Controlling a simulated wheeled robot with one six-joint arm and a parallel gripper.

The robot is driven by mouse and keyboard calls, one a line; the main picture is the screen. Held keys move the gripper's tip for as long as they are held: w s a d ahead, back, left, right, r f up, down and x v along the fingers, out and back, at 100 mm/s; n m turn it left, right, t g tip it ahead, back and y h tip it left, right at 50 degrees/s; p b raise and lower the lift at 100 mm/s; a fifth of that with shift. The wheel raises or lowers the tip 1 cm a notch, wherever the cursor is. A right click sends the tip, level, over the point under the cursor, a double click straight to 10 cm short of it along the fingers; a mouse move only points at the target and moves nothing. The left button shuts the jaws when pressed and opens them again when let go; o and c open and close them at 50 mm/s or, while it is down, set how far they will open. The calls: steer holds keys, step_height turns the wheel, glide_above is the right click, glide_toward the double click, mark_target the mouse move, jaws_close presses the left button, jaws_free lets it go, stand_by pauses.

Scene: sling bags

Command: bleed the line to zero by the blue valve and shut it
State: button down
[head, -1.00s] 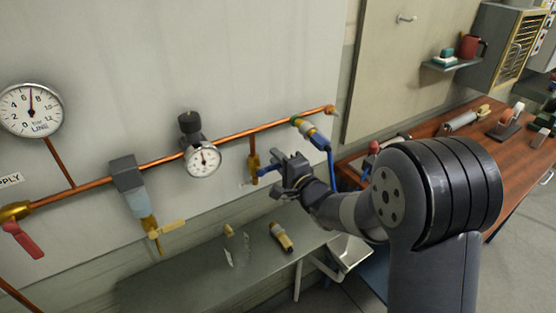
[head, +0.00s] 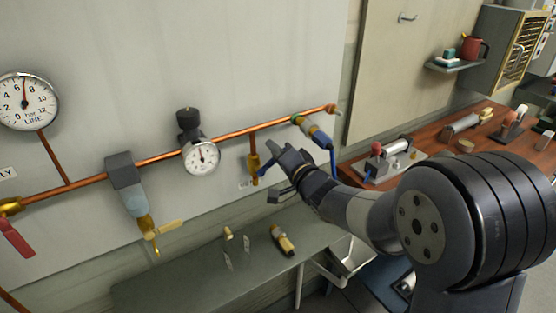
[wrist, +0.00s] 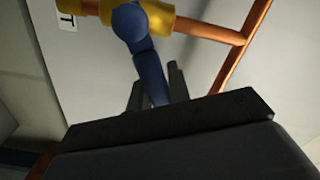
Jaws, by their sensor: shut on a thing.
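The blue valve has a brass body (head: 254,165) on a short copper drop below the main pipe. Its blue lever (head: 267,170) sticks out to the right, towards my gripper (head: 279,163). In the wrist view the blue lever (wrist: 152,75) runs from the brass body (wrist: 188,24) down between the dark fingers of my gripper (wrist: 157,88), which are shut on it. The lever's far end is hidden by the gripper. The small round gauge (head: 201,158) on the pipe has its needle pointing roughly up; its figures are too small to read.
A large line gauge (head: 27,101) hangs at left. A red-handled valve (head: 15,238) and a yellow-handled filter unit (head: 132,196) sit along the pipe. A blue-ended coupling (head: 318,137) is close above my gripper. The grey shelf (head: 200,285) below holds small fittings.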

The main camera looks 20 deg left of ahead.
steer(key=n, duration=0.1)
steer(key=r+n+b, duration=0.1)
steer(key=shift+s+a+n, duration=0.3)
steer(key=shift+s+n, duration=0.05)
steer(key=shift+n, duration=0.05)
steer(key=n+b, duration=0.1)
steer(key=s+r+n+b, duration=0.1)
steer(key=shift+a+n, duration=0.4)
steer(key=n, duration=0.1)
steer(key=s+n+b, duration=0.1)
steer(key=shift+a+r+n+b, duration=0.25)
steer(key=shift+a+n+b, duration=0.05)
steer(key=shift+a, duration=0.1)
steer(key=shift+s+a+r+n+b, duration=0.15)
steer(key=shift+s+a+n+b, duration=0.25)
steer(key=shift+n+b, duration=0.45)
steer(key=shift+s+a+r+n+b, duration=0.15)
steer(key=shift+s+a+n+b, duration=0.3)
steer(key=shift+n, duration=0.7)
steer(key=shift+w+d, duration=0.1)
steer(key=shift+d, duration=0.05)
steer(key=c, duration=1.3)
jaws_free()
steer(key=shift+d, duration=0.1)
steer(key=v, duration=1)
steer(key=shift+s+d, duration=0.15)
steer(key=shift+s, duration=0.2)
